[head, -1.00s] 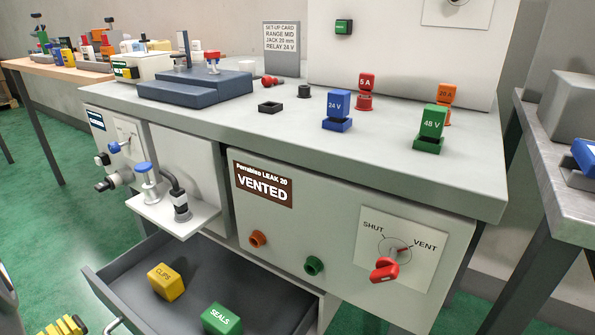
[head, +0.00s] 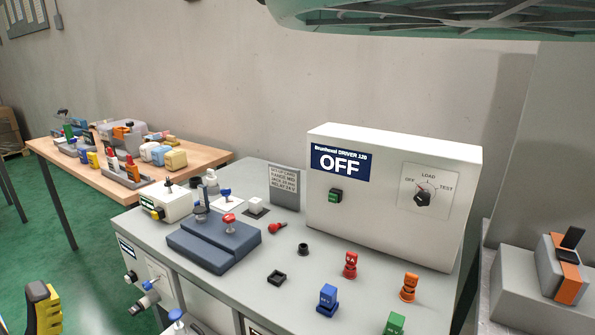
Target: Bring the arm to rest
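A yellow and black part (head: 45,307) at the lower left edge looks like part of my gripper. It is cut off by the frame, and its opening cannot be made out. It shows over the green floor, left of the bench and apart from it. Nothing can be seen held in it. The rest of my arm cannot be made out.
The grey bench (head: 330,240) carries a white driver box (head: 390,225) reading OFF, a blue stepped block (head: 213,245), and red, orange, blue and green plugs. A wooden table (head: 205,168) with several parts stands behind left. A grey-green ribbed structure (head: 430,18) hangs across the top right.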

